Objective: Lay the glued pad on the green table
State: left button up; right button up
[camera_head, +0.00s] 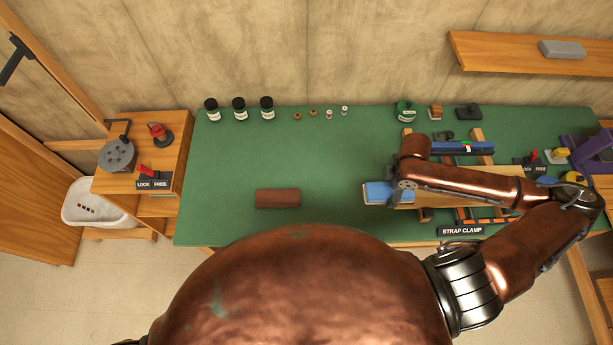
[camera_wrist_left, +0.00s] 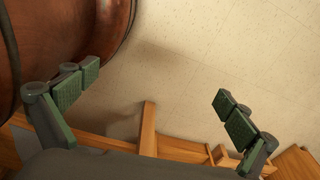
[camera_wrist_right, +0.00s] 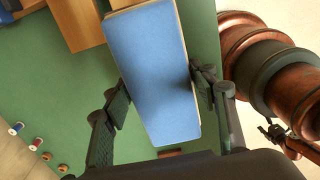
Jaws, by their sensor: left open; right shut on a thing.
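The pad (camera_head: 377,192) is a blue-topped block with pale edges. It is between the fingers of my right gripper (camera_head: 403,188), which is shut on it, over the middle right of the green table (camera_head: 325,160). In the right wrist view the pad (camera_wrist_right: 150,65) fills the middle, with a finger against each long side. Whether its underside touches anything cannot be told. My left gripper (camera_wrist_left: 155,103) is open and empty over pale floor, and it is outside the head view.
A brown block (camera_head: 277,198) lies left of the pad. Bottles (camera_head: 239,109) and small spools stand along the back edge. A strap clamp station with wooden bars (camera_head: 478,140) is beneath and beyond my right arm. Green surface is clear around the brown block.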

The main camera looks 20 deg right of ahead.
jog(key=w+a+f, duration=0.4)
jog(key=w+a, duration=0.2)
send_over(346, 193)
jog(key=f, duration=0.4)
jog(key=shift+s+d+f, duration=0.3)
jog(key=shift+s+d, duration=0.1)
jog(key=shift+w+a+f, duration=0.3)
jog(key=shift+w+f, duration=0.05)
jog(key=shift+f, duration=1.9)
jog(key=shift+a+f, duration=0.1)
jog(key=o, duration=1.2)
notch_tip(346, 193, up, 12)
jog(key=shift+r, duration=0.15)
